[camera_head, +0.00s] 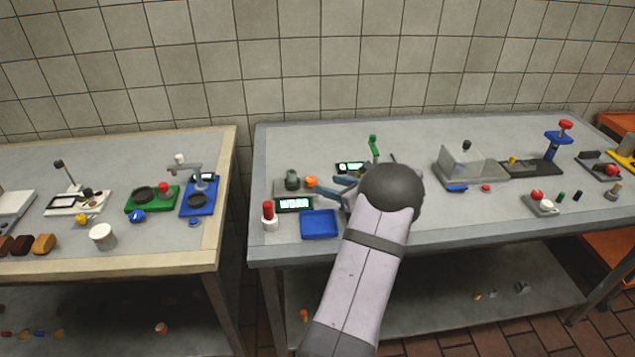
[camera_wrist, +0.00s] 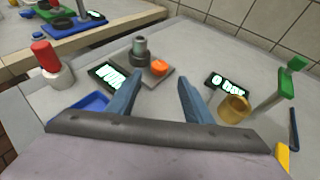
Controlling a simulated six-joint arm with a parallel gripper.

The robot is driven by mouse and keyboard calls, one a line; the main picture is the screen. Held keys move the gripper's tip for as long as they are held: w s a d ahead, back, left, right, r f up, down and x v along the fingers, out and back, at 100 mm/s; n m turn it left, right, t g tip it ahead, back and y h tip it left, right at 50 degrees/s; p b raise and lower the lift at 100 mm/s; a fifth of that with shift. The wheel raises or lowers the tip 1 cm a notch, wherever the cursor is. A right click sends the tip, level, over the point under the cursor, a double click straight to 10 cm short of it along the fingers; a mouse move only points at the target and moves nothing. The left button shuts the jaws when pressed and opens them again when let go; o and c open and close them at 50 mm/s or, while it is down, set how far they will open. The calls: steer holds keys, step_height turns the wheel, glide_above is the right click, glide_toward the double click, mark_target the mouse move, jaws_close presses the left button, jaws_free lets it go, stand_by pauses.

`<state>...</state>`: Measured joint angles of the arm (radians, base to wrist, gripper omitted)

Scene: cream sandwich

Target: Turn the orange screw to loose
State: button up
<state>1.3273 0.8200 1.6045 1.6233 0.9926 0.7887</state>
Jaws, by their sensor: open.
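The orange screw (camera_head: 311,182) sits on a small grey plate beside a dark grey cylinder (camera_head: 292,180), on the middle table. In the wrist view the orange screw (camera_wrist: 159,67) is ahead of my gripper, roughly between the lines of its two fingers. My gripper (camera_head: 327,186) is open and empty, with its blue fingers apart and pointing toward the screw. In the wrist view the fingertips (camera_wrist: 160,80) stand short of the screw, and I see no contact. Part of my gripper is hidden behind my arm in the head view.
A display reading "0 bar" (camera_wrist: 228,86) and a brass cup (camera_wrist: 235,108) are to the right. A second display (camera_head: 294,204), a blue tray (camera_head: 319,229) and a red-topped white piece (camera_head: 269,216) are near the front. A green lever (camera_head: 374,145) stands behind.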

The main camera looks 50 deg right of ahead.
mark_target(312, 179)
steer(key=shift+p+x, duration=0.8)
steer(key=shift+x, duration=2.55)
steer(key=c, duration=1.1)
steer(key=shift+o, duration=0.2)
steer(key=shift+d+n+y+b, duration=0.2)
steer(key=shift+n+y+b, duration=0.3)
steer(key=shift+n+y, duration=0.15)
steer(key=shift+d+n+y+b, duration=0.15)
steer(key=shift+n+y+b, duration=0.4)
steer(key=shift+y, duration=0.2)
steer(key=shift+w+d+r+n+y+b, duration=0.15)
steer(key=shift+d+n+y+b, duration=0.1)
steer(key=shift+n+y+b, duration=0.65)
steer(key=shift+y+b, duration=0.3)
steer(key=shift+b, duration=0.6)
